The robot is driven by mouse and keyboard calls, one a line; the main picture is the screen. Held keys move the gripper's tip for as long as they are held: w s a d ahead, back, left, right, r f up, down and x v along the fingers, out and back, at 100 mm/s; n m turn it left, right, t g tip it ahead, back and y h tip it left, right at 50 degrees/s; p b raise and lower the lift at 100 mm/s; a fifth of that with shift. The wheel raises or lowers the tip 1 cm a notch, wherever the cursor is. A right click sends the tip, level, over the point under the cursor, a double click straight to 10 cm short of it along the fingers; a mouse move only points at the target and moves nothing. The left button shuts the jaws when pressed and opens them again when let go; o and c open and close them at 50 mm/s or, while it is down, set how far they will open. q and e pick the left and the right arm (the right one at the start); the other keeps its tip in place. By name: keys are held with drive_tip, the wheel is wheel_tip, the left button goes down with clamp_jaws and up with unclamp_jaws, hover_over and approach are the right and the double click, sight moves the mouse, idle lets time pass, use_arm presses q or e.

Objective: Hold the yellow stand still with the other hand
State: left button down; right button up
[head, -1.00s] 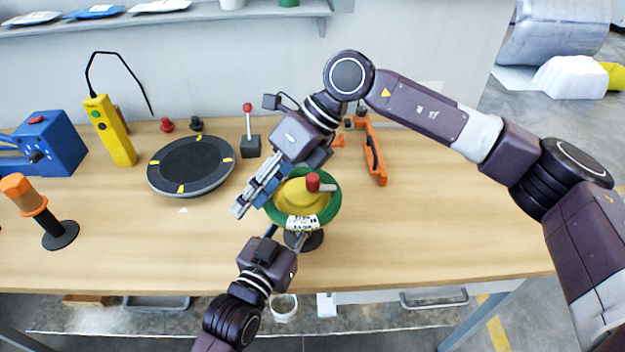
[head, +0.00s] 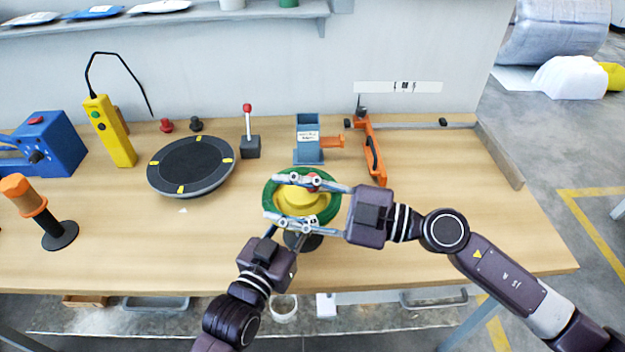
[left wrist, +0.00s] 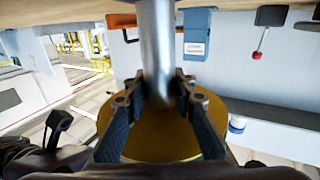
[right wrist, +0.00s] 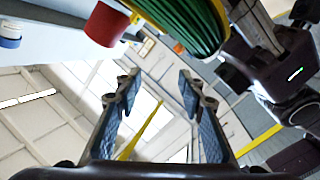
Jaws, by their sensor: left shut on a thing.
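The yellow stand (head: 296,203) is near the front middle of the table, with a green coil (head: 333,207) around it and a red knob on top. My left gripper (head: 286,236) is low at the stand's front, shut on its silver post (left wrist: 157,45); the yellow disc (left wrist: 160,142) also shows in the left wrist view. My right gripper (head: 271,197) comes from the right, open, its fingers spread across the coil and stand in the head view. In the right wrist view nothing is between its fingers; the coil (right wrist: 185,25) and red knob (right wrist: 104,24) are above them.
A black turntable (head: 190,165) lies to the left. A red-topped lever (head: 249,135), a blue block (head: 308,142) and an orange tool (head: 374,152) stand behind. A yellow controller (head: 108,130) and orange-handled tool (head: 40,212) are farther left. The right tabletop is mostly clear.

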drive_tip(key=d+m+t, duration=0.1)
drive_tip(key=d+m, duration=0.1)
drive_tip(key=d+m+t, duration=0.1)
drive_tip(key=m, duration=0.1)
drive_tip(key=d+m+t+h, duration=0.1)
drive_tip(key=d+m+t, duration=0.1)
drive_tip(key=m, duration=0.1)
drive_tip(key=shift+s+d+f, duration=0.15)
drive_tip(key=shift+d+f, duration=0.15)
drive_tip(key=shift+d, duration=0.05)
drive_tip(key=s+d+f+m+t+h, duration=0.25)
drive_tip(key=d+m, duration=0.25)
drive_tip(key=d, duration=0.3)
drive_tip(key=shift+t+h, duration=0.25)
drive_tip(key=shift+r+x, duration=0.2)
drive_tip(key=shift+x, duration=2.95)
drive_tip(key=shift+r+x, duration=0.2)
drive_tip(key=shift+x, duration=3)
clamp_jaws()
